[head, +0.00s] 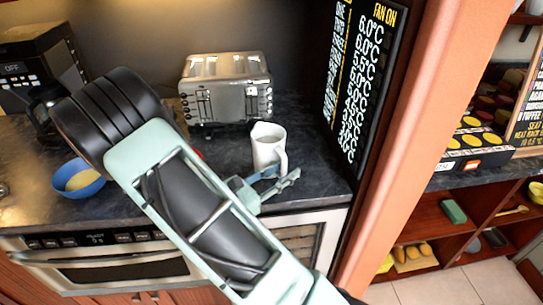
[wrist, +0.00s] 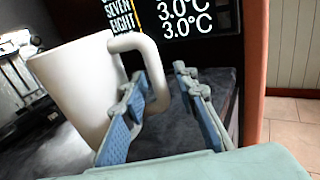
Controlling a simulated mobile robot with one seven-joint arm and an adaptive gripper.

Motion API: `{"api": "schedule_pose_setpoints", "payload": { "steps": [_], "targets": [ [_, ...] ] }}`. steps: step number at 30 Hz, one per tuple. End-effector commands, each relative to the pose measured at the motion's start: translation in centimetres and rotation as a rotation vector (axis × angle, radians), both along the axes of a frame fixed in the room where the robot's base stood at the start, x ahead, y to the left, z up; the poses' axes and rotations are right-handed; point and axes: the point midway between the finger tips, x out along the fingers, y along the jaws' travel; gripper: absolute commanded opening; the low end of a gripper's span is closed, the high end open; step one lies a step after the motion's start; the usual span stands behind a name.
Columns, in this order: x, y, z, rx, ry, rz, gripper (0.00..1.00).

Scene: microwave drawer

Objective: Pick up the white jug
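The white jug (head: 267,146) stands upright on the dark counter, with its handle facing the front right. In the wrist view the jug (wrist: 75,85) fills the left side and its handle (wrist: 150,50) curves out to the right. My gripper (wrist: 163,82) is open at the handle. Its left finger overlaps the handle's opening, and its right finger is to the right of the handle, with a gap. In the head view my gripper (head: 276,180) is just in front of the jug, low by its handle. Contact cannot be told.
A silver toaster (head: 226,88) stands behind the jug to the left. A dark panel with temperature readings (head: 362,75) and an orange post (head: 420,130) are on the right. A blue bowl (head: 78,180) and a coffee machine (head: 38,75) are at the left.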

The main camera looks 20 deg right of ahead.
Motion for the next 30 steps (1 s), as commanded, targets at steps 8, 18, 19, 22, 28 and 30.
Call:
{"api": "schedule_pose_setpoints", "payload": {
  "steps": [8, 18, 19, 22, 28, 30],
  "targets": [
    [0.0, 0.04, 0.01, 0.0, 0.0, 0.0, 0.0],
    [0.0, 0.05, 0.01, 0.0, 0.0, 0.0, 0.0],
    [0.01, 0.02, 0.16, -0.002, -0.004, -0.001, 0.0],
    [0.01, 0.02, 0.16, -0.002, -0.004, -0.001, 0.0],
    [0.02, 0.03, 0.37, -0.002, -0.004, 0.0, 0.0],
    [0.03, 0.03, 0.66, -0.001, -0.004, -0.001, 0.0]
  ]
}}
